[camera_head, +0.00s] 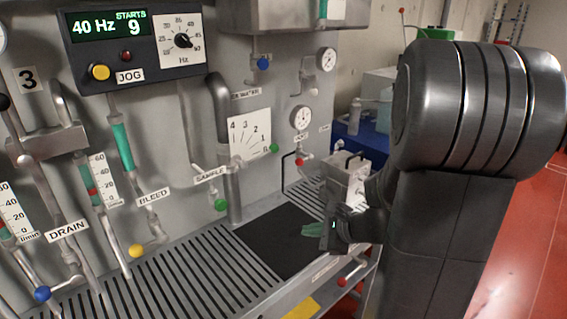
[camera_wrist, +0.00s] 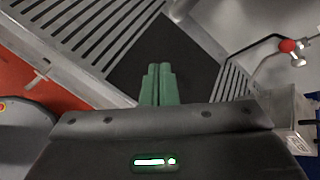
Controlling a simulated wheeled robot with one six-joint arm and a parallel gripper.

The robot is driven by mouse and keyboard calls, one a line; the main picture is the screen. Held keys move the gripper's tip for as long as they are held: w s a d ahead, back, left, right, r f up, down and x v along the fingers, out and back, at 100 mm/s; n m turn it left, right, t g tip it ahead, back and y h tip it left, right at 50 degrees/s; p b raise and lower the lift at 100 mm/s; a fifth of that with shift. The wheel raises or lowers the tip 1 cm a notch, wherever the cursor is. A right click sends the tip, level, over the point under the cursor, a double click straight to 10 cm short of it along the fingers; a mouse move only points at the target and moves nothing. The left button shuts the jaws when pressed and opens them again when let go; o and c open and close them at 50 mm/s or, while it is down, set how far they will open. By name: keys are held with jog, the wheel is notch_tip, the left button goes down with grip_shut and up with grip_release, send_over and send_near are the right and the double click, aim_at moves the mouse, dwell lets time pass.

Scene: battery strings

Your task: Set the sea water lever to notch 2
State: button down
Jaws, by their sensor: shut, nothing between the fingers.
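My gripper (camera_head: 313,230) has green fingers, shut and empty, below and to the right of the lever, above a dark mat. In the wrist view the fingers (camera_wrist: 158,85) are side by side; the lever is not seen there.
A dark mat (camera_head: 262,242) lies on the slatted bench (camera_head: 160,290). A bent pipe with a red knob (camera_head: 299,161) stands right of the lever. A SAMPLE valve with a green knob (camera_head: 221,205) hangs lower left.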

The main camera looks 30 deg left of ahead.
aim_at(260, 156)
jog(key=w+a+r+m+t+y+p, duration=0.1)
jog(key=w+a+r+m+t+y, duration=0.1)
jog(key=w+a, duration=0.4)
jog(key=w+a+r+m+t+y+p, duration=0.2)
jog(key=w+a+r+m, duration=0.3)
jog(key=a, duration=0.9)
jog(key=shift+w+a+r+m+p, duration=0.25)
jog(key=shift+w+m, duration=0.25)
jog(key=shift+w, duration=0.25)
